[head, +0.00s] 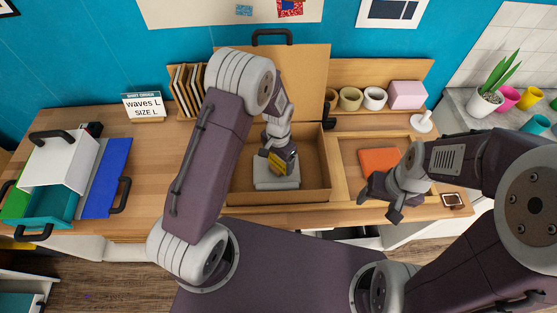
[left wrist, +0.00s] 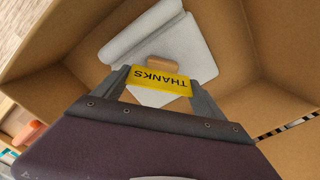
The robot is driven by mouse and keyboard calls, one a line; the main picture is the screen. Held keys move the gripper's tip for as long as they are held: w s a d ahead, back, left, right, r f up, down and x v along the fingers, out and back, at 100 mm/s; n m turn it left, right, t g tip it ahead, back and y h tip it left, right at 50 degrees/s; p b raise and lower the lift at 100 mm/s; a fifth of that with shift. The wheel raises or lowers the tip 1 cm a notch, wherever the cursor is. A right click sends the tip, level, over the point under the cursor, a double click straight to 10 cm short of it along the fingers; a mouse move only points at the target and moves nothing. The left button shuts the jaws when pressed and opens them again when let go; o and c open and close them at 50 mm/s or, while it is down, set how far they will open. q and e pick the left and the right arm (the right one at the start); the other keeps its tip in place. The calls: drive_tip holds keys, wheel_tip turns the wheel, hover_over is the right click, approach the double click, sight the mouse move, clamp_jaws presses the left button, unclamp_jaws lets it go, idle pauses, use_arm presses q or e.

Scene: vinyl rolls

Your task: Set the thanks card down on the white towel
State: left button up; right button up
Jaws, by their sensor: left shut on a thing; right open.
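The yellow thanks card (left wrist: 158,81) is held between the fingers of my left gripper (left wrist: 162,88), which is shut on it. In the head view the card (head: 277,162) shows at the tip of my left gripper (head: 279,160), inside the open cardboard box. The white towel (head: 276,178) lies folded on the box floor, and it also shows in the left wrist view (left wrist: 190,48) beyond and beneath the card. I cannot tell whether the card touches the towel. My right gripper (head: 382,200) is open and empty near the front edge of the wooden tray.
The cardboard box (head: 318,175) has tall walls around the towel and a raised lid behind. A tan piece (left wrist: 163,63) lies on the towel. An orange item (head: 380,161) lies in the wooden tray to the right. Cups and a pink block (head: 407,95) stand behind.

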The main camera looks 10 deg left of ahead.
use_arm(q)
drive_tip(key=shift+f, duration=0.15)
drive_tip(key=o, duration=2)
drive_tip(key=shift+r+p, duration=3.75)
drive_tip(key=shift+r, duration=0.8)
